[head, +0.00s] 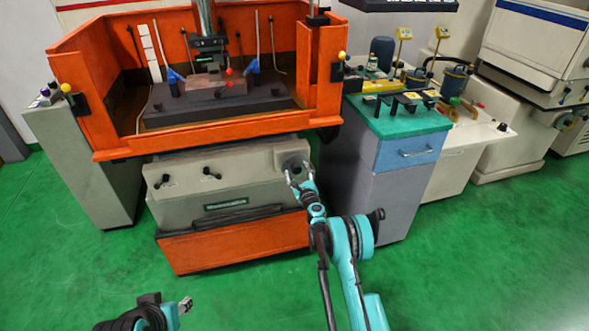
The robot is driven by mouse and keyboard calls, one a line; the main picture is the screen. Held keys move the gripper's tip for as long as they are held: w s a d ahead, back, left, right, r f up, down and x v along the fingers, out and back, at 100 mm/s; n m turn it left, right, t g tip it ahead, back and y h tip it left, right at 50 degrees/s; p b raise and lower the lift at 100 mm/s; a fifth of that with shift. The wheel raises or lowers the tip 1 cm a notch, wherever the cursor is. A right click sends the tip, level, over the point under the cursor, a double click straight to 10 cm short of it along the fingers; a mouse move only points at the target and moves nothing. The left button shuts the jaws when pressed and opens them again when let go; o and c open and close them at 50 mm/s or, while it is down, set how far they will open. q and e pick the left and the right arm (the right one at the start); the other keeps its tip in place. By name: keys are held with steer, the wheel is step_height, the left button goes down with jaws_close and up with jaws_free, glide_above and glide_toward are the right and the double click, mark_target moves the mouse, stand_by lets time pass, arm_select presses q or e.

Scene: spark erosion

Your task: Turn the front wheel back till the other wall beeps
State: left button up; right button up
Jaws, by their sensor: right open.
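The front wheel (292,159) is a grey disc at the right end of the machine's grey front panel, partly covered by my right gripper. My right gripper (297,170) is open, its fingers spread at the wheel's face; I cannot tell whether they touch it. Above, the machine's head (208,44) hangs over a brownish block (214,86) inside the orange tank (210,139). The gap between tool and block walls is too small to make out. My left gripper (185,305) is low at the bottom left, away from the machine; its opening is unclear.
Two small black handles, left (163,181) and middle (210,173), stick out of the front panel (235,186). A blue-grey cabinet (375,185) with a green top stands close right of my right arm. The green floor (480,260) is clear in front.

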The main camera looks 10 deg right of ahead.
steer(key=shift+s, duration=0.15)
steer(key=s, duration=0.7)
steer(key=shift+s+d, duration=0.15)
steer(key=shift+s, duration=0.15)
stand_by(0.4)
steer(key=s+a+r+n+g+y, duration=0.1)
steer(key=s+a+r+n, duration=0.15)
steer(key=r+n, duration=0.2)
steer(key=s+a+r+n+g+y, duration=0.1)
steer(key=a+r+n, duration=0.2)
steer(key=r, duration=0.3)
steer(key=s+a+r+n+y, duration=0.1)
steer(key=a+r+n+y, duration=0.15)
steer(key=r, duration=0.35)
steer(key=s+a+r+n+g, duration=0.35)
steer(key=s+r+n, duration=0.25)
steer(key=s+n, duration=0.45)
steer(key=s+d+f+n+g+h, duration=0.1)
steer(key=s+f+n, duration=0.1)
steer(key=s, duration=0.9)
steer(key=s+d+f+n+g+h, duration=0.2)
steer(key=s+n, duration=0.2)
steer(key=s, duration=0.7)
steer(key=s+d+f+n+g+h, duration=0.1)
steer(key=s+n, duration=0.3)
steer(key=s, duration=0.7)
steer(key=shift+d+f+g+h, duration=0.4)
steer(key=shift+d+g+h, duration=0.15)
steer(key=shift+d+g, duration=0.2)
